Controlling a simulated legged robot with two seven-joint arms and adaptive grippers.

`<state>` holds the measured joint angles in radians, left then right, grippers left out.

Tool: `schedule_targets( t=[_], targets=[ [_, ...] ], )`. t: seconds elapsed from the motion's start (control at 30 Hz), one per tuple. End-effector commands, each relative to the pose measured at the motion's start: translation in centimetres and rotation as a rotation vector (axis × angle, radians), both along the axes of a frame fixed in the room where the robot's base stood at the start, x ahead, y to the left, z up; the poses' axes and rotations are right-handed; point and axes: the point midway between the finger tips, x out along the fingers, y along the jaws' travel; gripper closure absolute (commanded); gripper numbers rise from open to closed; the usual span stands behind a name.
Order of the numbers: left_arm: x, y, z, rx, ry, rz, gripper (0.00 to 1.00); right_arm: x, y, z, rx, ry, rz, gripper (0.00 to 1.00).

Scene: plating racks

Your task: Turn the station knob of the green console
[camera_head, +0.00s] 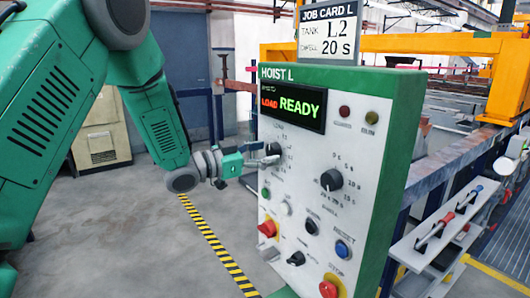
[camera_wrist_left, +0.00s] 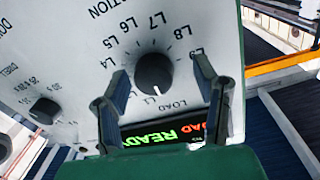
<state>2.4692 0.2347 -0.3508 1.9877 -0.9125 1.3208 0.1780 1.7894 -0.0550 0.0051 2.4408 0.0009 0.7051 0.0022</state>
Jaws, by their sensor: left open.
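The green console (camera_head: 394,130) has a white sloping front panel and a display (camera_head: 291,108) reading LOAD and READY. The station knob (camera_head: 273,149) is black and round, at the panel's upper left, partly hidden by my left gripper (camera_head: 266,155). In the left wrist view, the knob (camera_wrist_left: 153,74) has labels from LOAD through L9 around it. Its white mark points down in the picture, near the L1 label. My left gripper (camera_wrist_left: 160,70) is open, with one finger on each side of the knob and visible gaps between. My right gripper is not in view.
A job card (camera_head: 328,33) above the console reads TANK L2, DWELL 20 s. A tool shelf (camera_head: 436,232) stands at right.

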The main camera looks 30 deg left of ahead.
Motion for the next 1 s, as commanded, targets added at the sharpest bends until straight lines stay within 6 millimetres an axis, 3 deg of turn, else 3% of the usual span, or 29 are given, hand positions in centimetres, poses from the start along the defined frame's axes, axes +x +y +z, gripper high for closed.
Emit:
schedule_targets(
  t=[0.3, 0.33, 0.43, 0.47, 1.0],
  targets=[
    [0.27, -0.01, -0.05, -0.002, 0.0, 0.0, 0.45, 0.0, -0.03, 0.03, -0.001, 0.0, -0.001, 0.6],
    [0.27, 0.08, -0.08, -0.003, 0.0, 0.0, 0.52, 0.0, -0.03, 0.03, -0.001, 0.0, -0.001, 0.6],
    [0.26, 0.09, -0.1, -0.003, 0.001, -0.001, 0.87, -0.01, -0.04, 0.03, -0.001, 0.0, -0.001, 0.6],
    [0.25, 0.09, -0.14, -0.003, 0.001, -0.002, 0.94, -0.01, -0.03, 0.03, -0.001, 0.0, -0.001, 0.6],
    [0.12, 0.16, -0.49, 0.002, 0.009, 0.001, 0.94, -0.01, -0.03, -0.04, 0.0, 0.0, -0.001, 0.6]
  ],
)
